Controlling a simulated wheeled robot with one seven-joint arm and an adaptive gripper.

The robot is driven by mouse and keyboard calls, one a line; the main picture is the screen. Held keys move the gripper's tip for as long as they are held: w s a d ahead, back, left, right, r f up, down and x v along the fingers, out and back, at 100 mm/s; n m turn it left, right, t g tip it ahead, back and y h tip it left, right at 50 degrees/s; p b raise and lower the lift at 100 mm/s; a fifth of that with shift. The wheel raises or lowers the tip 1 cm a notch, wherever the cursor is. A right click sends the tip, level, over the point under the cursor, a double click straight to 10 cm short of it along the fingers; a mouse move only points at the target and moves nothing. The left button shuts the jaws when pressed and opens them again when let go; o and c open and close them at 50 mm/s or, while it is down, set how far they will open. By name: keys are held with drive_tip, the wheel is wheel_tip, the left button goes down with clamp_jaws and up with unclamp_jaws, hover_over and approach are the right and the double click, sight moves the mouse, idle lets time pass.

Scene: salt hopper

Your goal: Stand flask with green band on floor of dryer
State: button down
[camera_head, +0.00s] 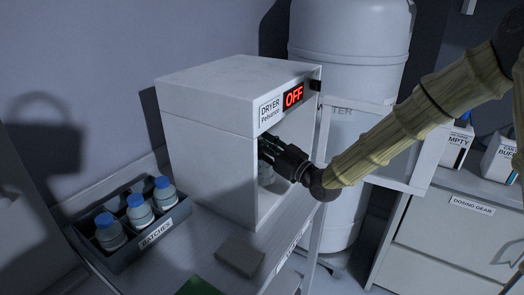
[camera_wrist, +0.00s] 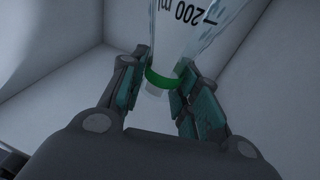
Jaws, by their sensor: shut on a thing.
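The dryer (camera_head: 205,140) is a white box on the bench, labelled DRYER, with a red OFF display (camera_head: 293,96). Its front is open. My gripper (camera_head: 268,150) reaches in through the opening. In the wrist view my gripper (camera_wrist: 164,76) is shut on the flask with green band (camera_wrist: 177,40), its fingers on both sides of the neck at the band. The flask is clear with "200 ml" printed on it. In the head view only a small pale part of it (camera_head: 266,175) shows below the fingers. I cannot tell whether its base touches the dryer floor.
The dryer door (camera_head: 428,172) stands open to the right, close by my arm. A dark BATCHES tray (camera_head: 155,236) with blue-capped bottles (camera_head: 140,212) stands left of the dryer. A grey block (camera_head: 239,257) lies in front. A large white tank (camera_head: 345,50) stands behind.

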wheel_tip(320, 180, down, 2)
drive_tip(key=shift+p, duration=0.3)
drive_tip(key=shift+w+a+f, duration=0.1)
drive_tip(key=shift+w+f, duration=0.1)
drive_tip(key=shift+f, duration=0.1)
drive_tip(key=shift+s, duration=0.1)
drive_tip(key=shift+f, duration=0.15)
drive_tip(key=c, duration=1.1)
unclamp_jaws()
drive_tip(key=shift+o, duration=0.2)
